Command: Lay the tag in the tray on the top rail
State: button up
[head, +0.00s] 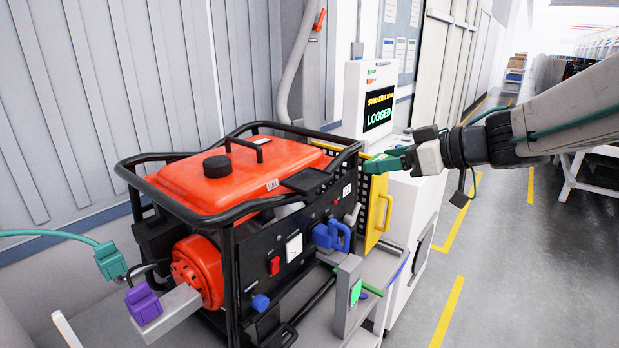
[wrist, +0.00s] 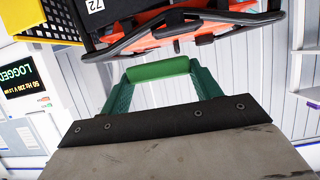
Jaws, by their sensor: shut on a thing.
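My gripper (head: 372,164) is right of the orange-and-black generator (head: 215,185), near the yellow perforated guard. Its green jaws are shut on a bright green piece, apparently the tag (wrist: 158,69), which spans the two fingertips in the wrist view. In the head view the tag (head: 381,157) is small and its shape is hard to tell. A small black tray (head: 307,180) appears to sit on the generator's black top rail (head: 225,214), at its right front part. The tray looks empty. The gripper is apart from it, to its right.
A yellow perforated guard (head: 378,208) stands beside the generator's right end. Behind it a white cabinet has a screen (head: 378,107) reading LOGGED. A blue plug (head: 331,236) sits on the generator's front panel. A post (head: 349,294) stands in front. The right floor is open.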

jog(key=w+a, duration=0.2)
jog(key=a, duration=0.2)
jog(key=w+a+f, duration=0.1)
jog(key=w+a, duration=0.1)
jog(key=a, duration=0.3)
jog(key=w+a, duration=0.2)
jog(key=a, duration=0.2)
jog(key=shift+a+f, duration=0.25)
jog(key=shift+a, duration=0.15)
jog(key=shift+a+f, duration=0.1)
jog(key=shift+a, duration=0.05)
jog(key=shift+f, duration=1.65)
jog(key=shift+f, duration=0.2)
jog(key=o, duration=0.8)
jog(key=shift+c, duration=0.2)
jog(key=shift+r, duration=0.15)
